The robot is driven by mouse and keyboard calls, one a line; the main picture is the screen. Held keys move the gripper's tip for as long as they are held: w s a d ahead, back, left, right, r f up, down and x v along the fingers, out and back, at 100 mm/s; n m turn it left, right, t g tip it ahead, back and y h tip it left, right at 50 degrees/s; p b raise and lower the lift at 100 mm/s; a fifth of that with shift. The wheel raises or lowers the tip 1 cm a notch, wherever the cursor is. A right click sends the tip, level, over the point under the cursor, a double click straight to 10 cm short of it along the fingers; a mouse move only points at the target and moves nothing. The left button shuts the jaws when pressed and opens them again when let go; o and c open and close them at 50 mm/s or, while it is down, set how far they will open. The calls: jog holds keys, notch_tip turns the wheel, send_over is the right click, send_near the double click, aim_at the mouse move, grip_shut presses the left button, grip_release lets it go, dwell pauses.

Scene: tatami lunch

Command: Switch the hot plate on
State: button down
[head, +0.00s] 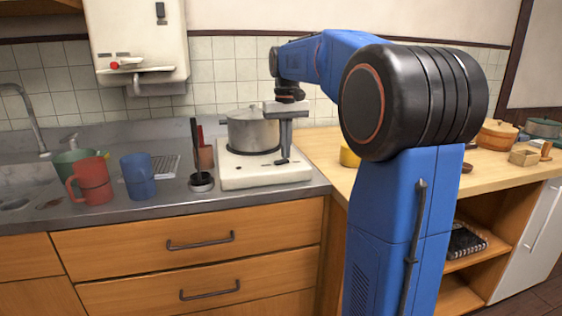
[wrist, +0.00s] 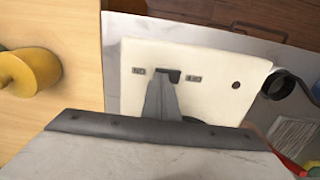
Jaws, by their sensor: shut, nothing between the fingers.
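The cream hot plate (head: 262,177) stands on the steel counter, with a lidded grey pot (head: 252,132) on top of it. The hot plate also shows in the wrist view (wrist: 215,62), with a small dark switch (wrist: 172,74) between two small labels too blurred to read. A round dark spot (wrist: 236,85) lies to the right of the switch. My gripper (head: 285,160) is shut and empty, pointing down over the hot plate's front part. In the wrist view its fingertips (wrist: 164,82) are right at the switch and partly cover it; I cannot tell whether they touch.
A utensil holder (head: 201,183), a blue cup (head: 139,178) and a red mug (head: 91,181) stand left of the hot plate. A yellow object (wrist: 30,71) sits on the wooden counter (wrist: 80,30) beside it. The counter's front edge is close to the hot plate.

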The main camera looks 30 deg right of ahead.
jog(key=shift+f, duration=0.5)
dwell(0.3)
notch_tip(320, 180, up, 7)
dwell(1.0)
dwell(0.5)
jog(key=s+a+f+n+t, duration=0.1)
jog(key=s+a+f, duration=0.4)
jog(key=s+f, duration=0.3)
jog(key=s+a+f+n+t, duration=0.1)
jog(key=s+a+f+t, duration=0.1)
jog(key=s+a+f, duration=0.3)
jog(key=s+a+f+n+t, duration=0.1)
jog(key=s+a+f, duration=0.4)
jog(key=s+f, duration=0.6)
jog(key=s, duration=0.6)
jog(key=shift+a+f+t, duration=0.35)
jog(key=shift+a+t, duration=0.05)
